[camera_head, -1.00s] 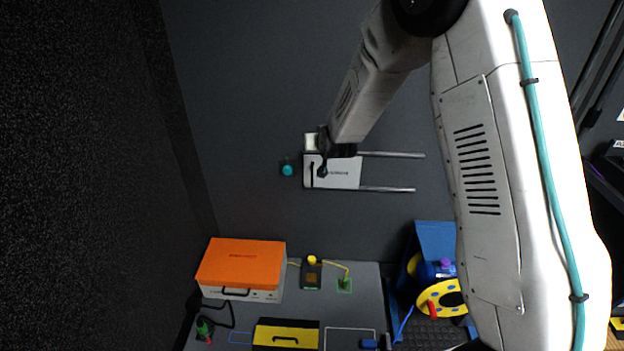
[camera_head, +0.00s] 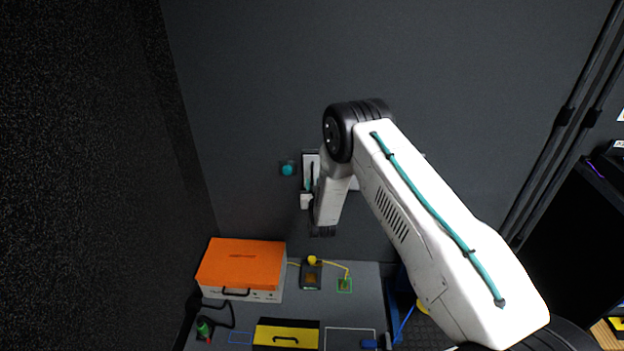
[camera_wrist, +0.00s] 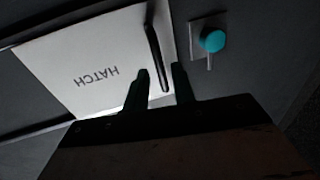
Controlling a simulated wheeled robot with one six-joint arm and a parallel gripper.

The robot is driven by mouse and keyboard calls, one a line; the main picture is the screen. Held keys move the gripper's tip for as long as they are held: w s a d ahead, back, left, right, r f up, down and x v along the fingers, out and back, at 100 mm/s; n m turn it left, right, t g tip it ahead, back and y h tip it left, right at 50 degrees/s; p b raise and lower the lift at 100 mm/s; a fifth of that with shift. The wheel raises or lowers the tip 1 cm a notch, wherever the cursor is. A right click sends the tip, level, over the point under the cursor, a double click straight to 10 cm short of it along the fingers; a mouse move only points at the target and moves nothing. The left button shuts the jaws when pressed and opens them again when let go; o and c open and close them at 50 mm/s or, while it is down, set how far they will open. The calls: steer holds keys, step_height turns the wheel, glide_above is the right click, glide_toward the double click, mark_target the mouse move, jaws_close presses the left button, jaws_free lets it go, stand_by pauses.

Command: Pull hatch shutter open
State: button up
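The hatch shutter is a pale flat panel marked HATCH, which fills the upper left of the wrist view (camera_wrist: 85,60). A dark bar handle (camera_wrist: 153,45) runs along its edge nearest the teal knob. My gripper (camera_wrist: 160,70) is open, with one finger on each side of the handle's lower end in the picture. I cannot tell whether the fingers touch it or how deep they reach. In the head view my arm covers most of the shutter (camera_head: 354,184), and the fingers cannot be made out.
A teal knob (camera_head: 288,169) is on the dark wall just left of the shutter. The wall above is clear.

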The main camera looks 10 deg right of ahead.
mark_target(312, 179)
steer(key=shift+w+d, duration=0.15)
steer(key=shift+w, duration=0.85)
steer(key=shift+w+d, duration=0.1)
steer(key=shift+w, duration=0.9)
